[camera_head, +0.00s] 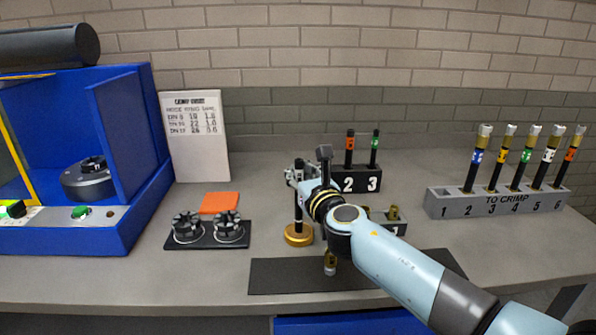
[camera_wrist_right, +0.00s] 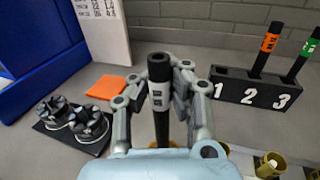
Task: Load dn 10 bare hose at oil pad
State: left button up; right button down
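A black bare hose with a pale grey label (camera_wrist_right: 158,98) stands upright between the fingers of my right gripper (camera_wrist_right: 162,82), which looks shut on it. In the head view the hose (camera_head: 298,212) runs down to the round gold oil pad (camera_head: 298,236). Its lower end is at the pad, but I cannot tell whether it touches. The right gripper (camera_head: 300,178) holds it near its upper part. The wrist view hides the lower end behind my own gripper body. My left gripper is not in view.
The hose rack (camera_wrist_right: 255,91) holds orange- and green-labelled hoses in slots 2 and 3; slot 1 is empty. A TO CRIMP rack (camera_head: 445,204) stands right. Dark die tray (camera_head: 206,243), orange pad (camera_head: 220,202) and blue crimping machine (camera_head: 130,120) are left. A dark mat (camera_head: 275,275) lies in front.

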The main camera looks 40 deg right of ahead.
jog(key=shift+r+p, duration=3.2)
jog(key=shift+r, duration=0.35)
jog(key=shift+f, duration=0.25)
notch_tip(320, 180, down, 7)
jog(key=b, duration=0.7)
jog(key=shift+r, duration=0.15)
jog(key=shift+r, duration=0.15)
